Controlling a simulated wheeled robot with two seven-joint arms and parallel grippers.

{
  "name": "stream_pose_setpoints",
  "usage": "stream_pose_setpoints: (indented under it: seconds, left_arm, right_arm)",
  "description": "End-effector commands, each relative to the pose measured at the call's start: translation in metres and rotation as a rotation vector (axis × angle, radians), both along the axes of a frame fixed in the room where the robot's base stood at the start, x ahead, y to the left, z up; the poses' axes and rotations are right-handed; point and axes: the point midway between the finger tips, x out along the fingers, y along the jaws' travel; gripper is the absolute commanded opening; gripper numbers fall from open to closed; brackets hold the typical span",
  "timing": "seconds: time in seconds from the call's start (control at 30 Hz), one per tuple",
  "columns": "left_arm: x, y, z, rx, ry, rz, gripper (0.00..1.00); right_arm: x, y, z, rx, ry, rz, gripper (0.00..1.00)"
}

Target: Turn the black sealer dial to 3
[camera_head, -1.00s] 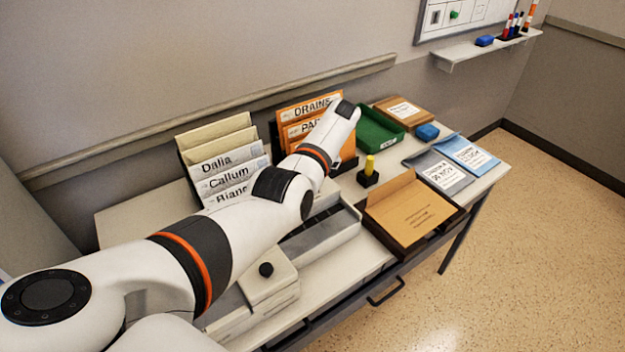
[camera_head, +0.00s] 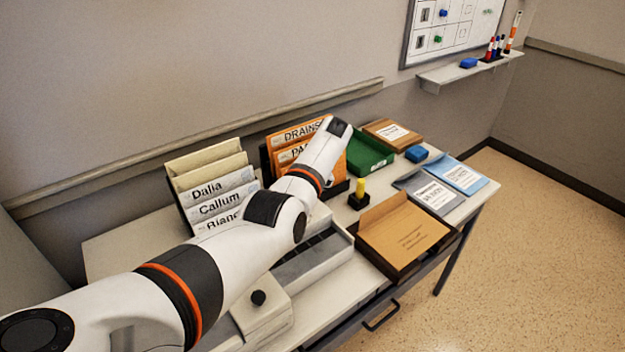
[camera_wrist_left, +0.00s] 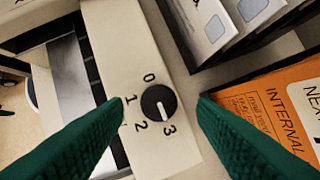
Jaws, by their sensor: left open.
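The black sealer dial (camera_wrist_left: 159,103) shows in the left wrist view on a cream panel (camera_wrist_left: 116,32), with the marks 0, 1, 2 and 3 around it. Its white line points down, toward the side where 2 and 3 are; it looks nearer to 3. My left gripper (camera_wrist_left: 162,99) is open, with one green finger on each side of the dial and a gap visible at both sides. Its fingers hold nothing. In the head view my left arm hides the gripper and this dial. My right gripper is in neither view.
A file rack (camera_head: 215,197) and orange folders (camera_head: 293,137) stand behind my arm. A green tray (camera_head: 368,152), a yellow-topped stamp (camera_head: 360,188) and an open box with a brown envelope (camera_head: 404,235) lie to the right. Another black knob (camera_head: 258,297) sits on a white box in front.

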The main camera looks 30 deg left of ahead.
Motion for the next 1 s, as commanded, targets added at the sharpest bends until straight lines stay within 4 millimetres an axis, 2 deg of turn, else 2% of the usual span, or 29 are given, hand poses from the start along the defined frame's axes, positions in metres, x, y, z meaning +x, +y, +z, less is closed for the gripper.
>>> stream_pose_setpoints:
  seconds: [0.3, 0.4, 0.63, 1.0]
  left_arm:
    - [0.020, -0.019, 0.063, -0.001, -0.003, -0.001, 0.52]
    - [0.024, -0.023, 0.078, -0.001, -0.002, 0.000, 0.52]
    - [0.028, -0.027, 0.093, 0.000, 0.000, 0.001, 0.52]
    - [0.028, -0.027, 0.096, 0.000, 0.000, 0.001, 0.52]
  right_arm:
    - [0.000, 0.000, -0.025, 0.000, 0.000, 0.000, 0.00]
    - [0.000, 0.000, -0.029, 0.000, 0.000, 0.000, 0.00]
    - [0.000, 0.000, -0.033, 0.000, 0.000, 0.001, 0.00]
    - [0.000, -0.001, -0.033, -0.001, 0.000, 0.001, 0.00]
